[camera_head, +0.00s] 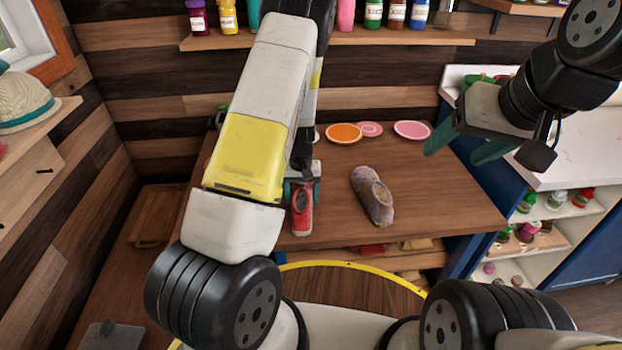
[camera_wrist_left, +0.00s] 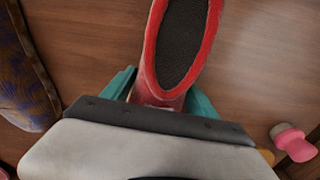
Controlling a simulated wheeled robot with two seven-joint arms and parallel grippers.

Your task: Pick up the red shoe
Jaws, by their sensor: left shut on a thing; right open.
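The red shoe (camera_head: 302,220) is at the front part of the wooden table in the head view, partly hidden by my left arm. In the left wrist view the red shoe (camera_wrist_left: 183,45) shows its dark inside and red rim, with its near end between the teal fingers. My left gripper (camera_wrist_left: 160,97) is shut on that end. I cannot tell whether the shoe touches the table. My right gripper (camera_head: 466,146) is open and empty, in the air over the right side of the table.
A purple patterned shoe (camera_head: 372,195) lies right of the red shoe on the table (camera_head: 430,205). An orange plate (camera_head: 344,133) and pink plates (camera_head: 412,130) sit at the back. A wall shelf (camera_head: 400,37) holds several bottles. A white counter (camera_head: 570,165) stands at right.

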